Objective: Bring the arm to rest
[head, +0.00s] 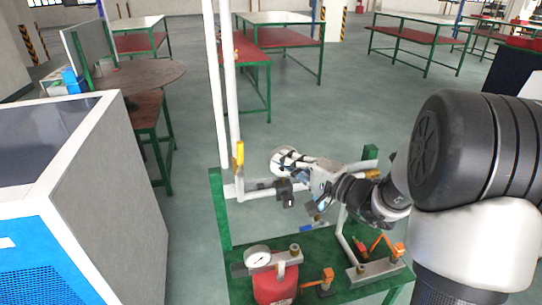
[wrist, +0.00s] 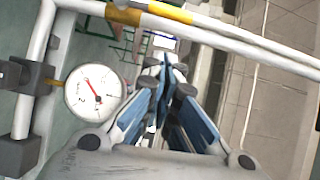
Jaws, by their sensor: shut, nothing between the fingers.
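My arm reaches in from the right of the head view over a green-framed bench (head: 240,290). My gripper (head: 313,222) is mostly hidden below the wrist there; only small blue parts show. In the wrist view its blue and grey fingers (wrist: 165,68) come together at the tips, shut and empty. A round white gauge with a red needle (wrist: 95,97) appears left of the fingers, apart from them.
White pipes (wrist: 240,44) with a yellow part (wrist: 170,12) pass beyond the fingers. The bench carries a red cylinder (head: 276,286), a gauge (head: 257,256) and orange-handled valves (head: 327,280). A grey-and-blue cabinet (head: 110,190) stands left. Open floor (head: 330,110) lies behind.

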